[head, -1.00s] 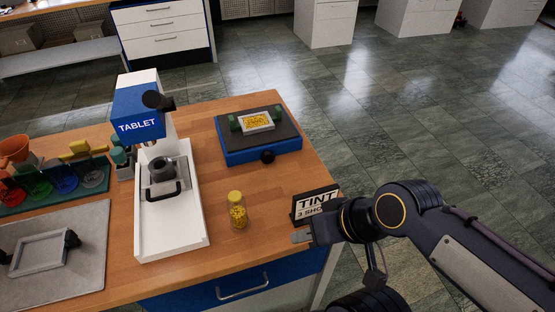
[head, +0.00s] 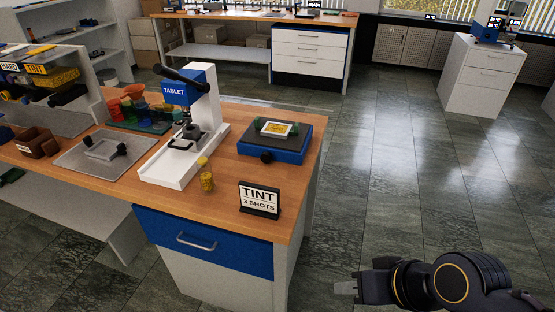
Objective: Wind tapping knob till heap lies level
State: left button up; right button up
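A blue box with a dark top (head: 280,146) stands at the right end of the wooden bench. A black knob (head: 266,157) sits on its front side. A pale frame (head: 275,129) holding yellow material lies on its top between green blocks. Whether the yellow heap is level is too small to tell. My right gripper (head: 346,291) is at the lower right over the floor, well clear of the bench and knob. It shows side-on, so its opening cannot be judged, and nothing is seen in it. My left gripper is out of view.
A white and blue TABLET press (head: 163,172) stands left of the box. A jar of yellow pieces (head: 206,177) and a TINT sign (head: 260,199) stand near the bench's front edge. Left are a grey tray (head: 76,162) and coloured cups. The floor right of the bench is clear.

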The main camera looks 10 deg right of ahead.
aim_at(266, 157)
jog(key=l+u, duration=0.2)
jog(key=l, duration=0.35)
jog(key=l+u, duration=0.25)
jog(key=l, duration=0.3)
jog(key=k+l+u, duration=0.2)
jog(key=l, duration=0.35)
jog(key=i+l+u, duration=0.2)
jog(key=l, duration=0.15)
jog(key=i+l+u, duration=0.15)
jog(key=l, duration=0.25)
jog(key=i+l+u, duration=0.2)
jog(key=l, duration=0.2)
jog(key=i+l, duration=0.15)
jog(key=i, duration=0.15)
